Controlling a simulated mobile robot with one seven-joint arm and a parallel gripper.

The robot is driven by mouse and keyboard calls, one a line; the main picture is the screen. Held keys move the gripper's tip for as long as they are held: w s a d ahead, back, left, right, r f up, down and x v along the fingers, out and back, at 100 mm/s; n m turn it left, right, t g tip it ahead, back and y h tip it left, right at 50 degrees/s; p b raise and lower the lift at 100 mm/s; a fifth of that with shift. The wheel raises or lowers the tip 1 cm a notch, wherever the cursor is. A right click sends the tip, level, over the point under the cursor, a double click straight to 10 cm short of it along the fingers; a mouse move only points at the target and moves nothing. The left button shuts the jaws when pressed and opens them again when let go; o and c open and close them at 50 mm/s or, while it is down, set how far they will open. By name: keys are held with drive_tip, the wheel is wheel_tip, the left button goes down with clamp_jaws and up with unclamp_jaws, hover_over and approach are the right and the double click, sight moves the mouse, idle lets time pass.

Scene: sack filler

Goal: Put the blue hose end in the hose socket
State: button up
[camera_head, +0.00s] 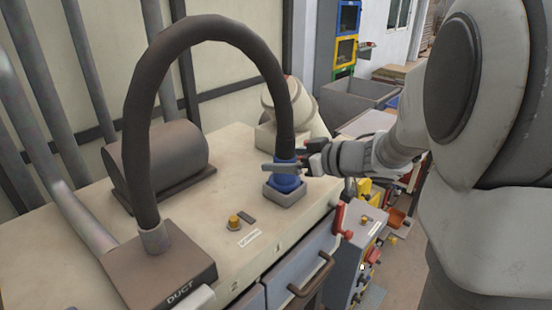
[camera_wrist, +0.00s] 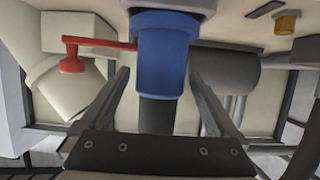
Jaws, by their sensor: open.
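The blue hose end (camera_head: 285,182) is on a thick dark hose (camera_head: 140,130) that arches over from the duct box. It stands upright with its lower part inside the square grey hose socket (camera_head: 287,196) on the cabinet top. My gripper (camera_head: 291,160) is at the hose end from the right, with one finger on each side. In the wrist view the blue hose end (camera_wrist: 163,60) shows between the two spread fingers of my gripper (camera_wrist: 160,85), with gaps on both sides. The socket (camera_wrist: 172,5) shows at that view's top edge.
The duct box (camera_head: 165,265) stands at the front left of the cabinet top (camera_head: 215,205). A dark cylinder (camera_head: 160,158) lies behind it. A yellow knob (camera_head: 234,221) is in front of the socket. A red lever (camera_head: 339,217) sticks out at the cabinet's right edge.

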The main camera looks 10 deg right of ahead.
sight(294, 159)
drive_tip(key=v, duration=0.8)
drive_tip(key=d+r+m+t+h, duration=0.3)
drive_tip(key=d+r+m+h, duration=0.35)
drive_tip(key=h, duration=0.35)
drive_tip(key=s+a+f+g+y, duration=0.1)
drive_tip(key=s+a+f+g, duration=0.3)
drive_tip(key=s, duration=0.5)
drive_tip(key=s+a+f+g+y, duration=0.1)
drive_tip(key=s+a+f+g, duration=0.3)
drive_tip(key=s+a, duration=0.3)
drive_tip(key=s+f, duration=0.1)
drive_tip(key=s, duration=0.2)
drive_tip(key=shift+s+a+f+m, duration=0.15)
drive_tip(key=shift+a+f+m, duration=0.05)
drive_tip(key=shift+a+m, duration=0.15)
